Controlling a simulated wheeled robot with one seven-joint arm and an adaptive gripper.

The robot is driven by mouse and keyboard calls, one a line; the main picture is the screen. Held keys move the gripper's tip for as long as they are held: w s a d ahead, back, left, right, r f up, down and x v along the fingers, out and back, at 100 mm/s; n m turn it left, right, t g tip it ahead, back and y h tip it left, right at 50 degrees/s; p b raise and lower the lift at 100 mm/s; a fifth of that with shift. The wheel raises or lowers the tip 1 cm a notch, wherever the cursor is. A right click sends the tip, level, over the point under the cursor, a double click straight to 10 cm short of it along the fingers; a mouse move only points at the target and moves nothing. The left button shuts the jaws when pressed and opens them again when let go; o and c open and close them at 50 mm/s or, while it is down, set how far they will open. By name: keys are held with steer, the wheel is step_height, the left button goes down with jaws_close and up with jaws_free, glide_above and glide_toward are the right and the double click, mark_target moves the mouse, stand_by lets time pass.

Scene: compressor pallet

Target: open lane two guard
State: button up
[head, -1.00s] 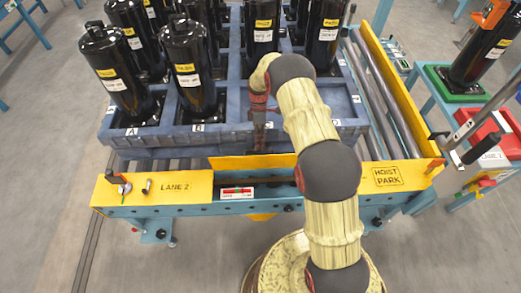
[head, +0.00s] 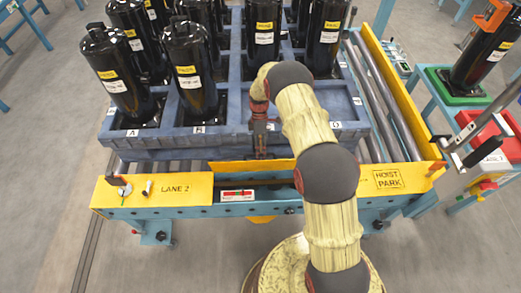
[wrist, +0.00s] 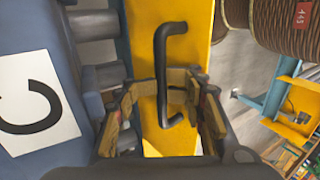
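The lane two guard is a yellow plate (head: 230,167) standing along the front edge of the lane, right of the LANE 2 label. In the wrist view it is a yellow strip (wrist: 190,28) bearing a black bar handle (wrist: 162,70). My gripper (head: 261,153) is at the guard in the head view, partly hidden by my arm. In the wrist view my gripper (wrist: 164,97) is open, with one finger on each side of the handle's lower part. I cannot tell whether either finger touches it.
A blue crate (head: 165,147) with black compressors stands on the rollers just behind the guard. A small lever (head: 119,182) is at the left end of the yellow front panel (head: 220,191). A side table with a green tray (head: 452,90) and red bin stands right.

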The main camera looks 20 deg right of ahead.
steer(key=v, duration=0.8)
stand_by(0.6)
steer(key=s+a+r+m+t, duration=0.1)
steer(key=s+r+m+t, duration=0.15)
steer(key=r, duration=0.75)
steer(key=s+a+r+m+t+h, duration=0.15)
steer(key=s+r, duration=0.25)
steer(key=r, duration=0.6)
steer(key=s+a+r+m+t, duration=0.1)
steer(key=s+r+m, duration=0.2)
steer(key=r, duration=0.7)
steer(key=s+a+r+m+t, duration=0.1)
steer(key=s+r+m+t, duration=0.2)
steer(key=s, duration=0.8)
steer(key=s+a+r+m+t, duration=0.1)
steer(key=s+r+m, duration=0.3)
steer(key=s, duration=0.7)
steer(key=shift+s+r+t, duration=0.3)
steer(key=shift+r+t, duration=0.2)
steer(key=shift+t, duration=0.4)
